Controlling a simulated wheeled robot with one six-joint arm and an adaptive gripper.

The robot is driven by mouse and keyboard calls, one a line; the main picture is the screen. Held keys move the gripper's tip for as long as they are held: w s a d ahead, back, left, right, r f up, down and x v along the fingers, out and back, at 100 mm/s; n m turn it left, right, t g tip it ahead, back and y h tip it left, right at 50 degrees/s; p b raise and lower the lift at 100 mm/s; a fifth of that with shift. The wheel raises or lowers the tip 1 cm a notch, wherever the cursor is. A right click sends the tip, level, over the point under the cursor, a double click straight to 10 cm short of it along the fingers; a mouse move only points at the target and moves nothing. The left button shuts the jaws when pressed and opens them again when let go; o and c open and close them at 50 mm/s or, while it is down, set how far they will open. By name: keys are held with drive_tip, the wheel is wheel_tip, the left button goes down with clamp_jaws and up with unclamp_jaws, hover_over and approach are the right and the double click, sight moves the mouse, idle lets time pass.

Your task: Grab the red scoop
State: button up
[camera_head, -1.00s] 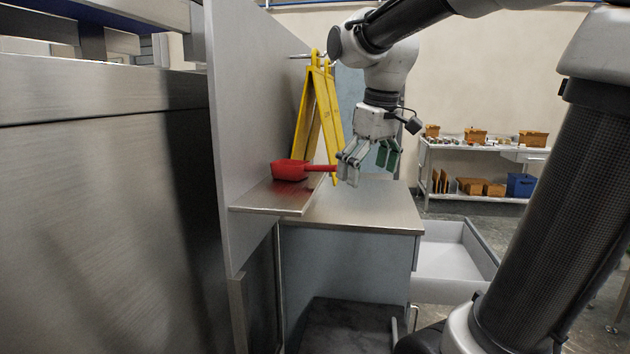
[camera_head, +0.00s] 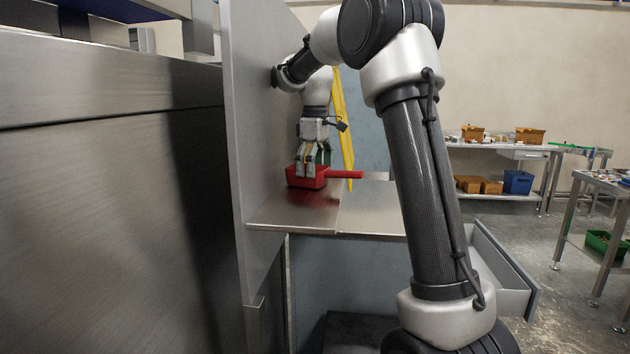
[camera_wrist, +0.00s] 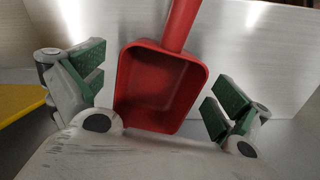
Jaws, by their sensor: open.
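The red scoop (camera_head: 308,177) rests on a small metal shelf (camera_head: 290,212), its handle pointing right in the head view. My gripper (camera_head: 314,166) is directly over the scoop's bowl, fingers pointing down. In the wrist view the scoop's bowl (camera_wrist: 160,88) lies open side up between the two green-padded fingers of my gripper (camera_wrist: 158,95), with its handle running toward the top edge. The fingers are spread apart, with a gap on both sides of the bowl. Whether the fingertips reach below the bowl's rim cannot be told.
A grey upright panel (camera_head: 255,130) stands close to the left of the gripper. A yellow folding sign (camera_head: 344,125) is behind it. A metal worktop (camera_head: 375,208) adjoins the shelf on the right, with an open drawer (camera_head: 505,270) below.

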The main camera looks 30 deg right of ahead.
drive_tip(key=shift+f, duration=0.85)
drive_tip(key=c, duration=1.2)
drive_tip(key=shift+r, duration=0.15)
